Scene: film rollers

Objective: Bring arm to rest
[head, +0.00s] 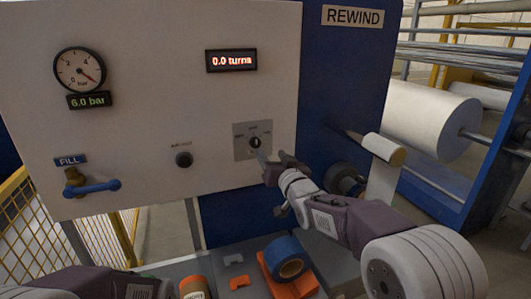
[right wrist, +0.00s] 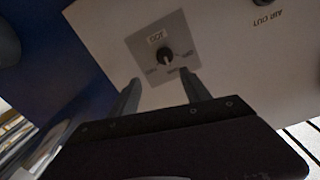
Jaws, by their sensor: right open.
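My right arm (head: 335,218) reaches from the lower right toward the white control panel (head: 150,110). My right gripper (head: 274,163) is open, just below and in front of a grey plate with a black selector knob (head: 255,143). In the right wrist view the two fingers of the right gripper (right wrist: 158,82) are apart with nothing between them, and the selector knob (right wrist: 166,56) shows beyond their tips. The fingers look clear of the knob, though the exact gap is hard to tell. Part of my left arm (head: 95,283) shows at the bottom left; its gripper is not seen.
A blue-handled valve (head: 92,188) and a black knob (head: 183,159) stick out from the panel. A film roller (head: 383,149) is right of my gripper.

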